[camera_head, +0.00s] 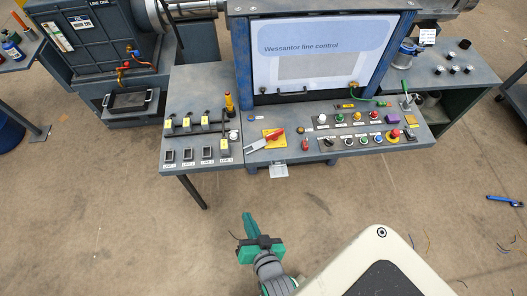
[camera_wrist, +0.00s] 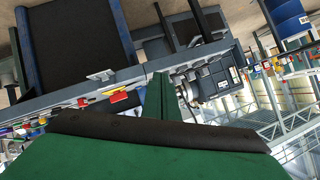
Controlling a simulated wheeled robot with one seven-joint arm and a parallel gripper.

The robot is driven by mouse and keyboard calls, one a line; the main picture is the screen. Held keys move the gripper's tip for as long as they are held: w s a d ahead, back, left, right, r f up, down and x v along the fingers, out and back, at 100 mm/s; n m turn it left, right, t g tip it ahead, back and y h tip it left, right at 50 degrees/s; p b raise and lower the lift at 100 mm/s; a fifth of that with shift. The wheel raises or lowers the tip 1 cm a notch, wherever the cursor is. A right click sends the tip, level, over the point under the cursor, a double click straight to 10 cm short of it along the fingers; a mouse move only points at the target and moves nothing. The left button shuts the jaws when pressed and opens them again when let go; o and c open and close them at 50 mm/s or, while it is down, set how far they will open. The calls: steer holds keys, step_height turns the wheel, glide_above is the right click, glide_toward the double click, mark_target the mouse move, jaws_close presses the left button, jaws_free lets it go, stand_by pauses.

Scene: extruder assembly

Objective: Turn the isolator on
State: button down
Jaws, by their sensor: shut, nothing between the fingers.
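The isolator (camera_head: 273,134) is a red rotary handle on a yellow plate, on the sloped desk in the head view. The handle lies slanted across the plate. In the wrist view a small red and yellow part (camera_wrist: 118,97), seemingly the same isolator, sits at the panel edge. My gripper (camera_head: 249,218) is green, empty and shut. It is below and in front of the desk in the head view, well apart from the isolator. In the wrist view its green fingers (camera_wrist: 159,98) stand together, and a dark pad crosses the picture. The isolator's marks are too small to read.
A grey hasp (camera_head: 256,146) sits beside the isolator. Rows of buttons (camera_head: 350,117) and an emergency stop (camera_head: 394,134) lie to its right; labelled switches (camera_head: 187,123) and a yellow-orange column (camera_head: 229,103) lie left. A screen (camera_head: 310,50) stands behind.

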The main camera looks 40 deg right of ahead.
steer(key=w+d+f+m+g, duration=0.1)
steer(key=w+d+m, duration=0.2)
steer(key=d, duration=0.2)
steer(key=w+d+m+g, duration=0.1)
steer(key=w+d+m, duration=0.2)
steer(key=d, duration=0.2)
steer(key=m+y, duration=0.2)
steer(key=m, duration=0.3)
glide_toward(258, 149)
step_height(258, 149, down, 4)
steer(key=shift+a+r+g, duration=0.1)
steer(key=shift+g, duration=0.2)
steer(key=w, duration=0.3)
steer(key=shift+w+d, duration=0.1)
steer(key=shift+d, duration=0.2)
steer(key=shift+w, duration=0.45)
steer(key=shift+d, duration=0.1)
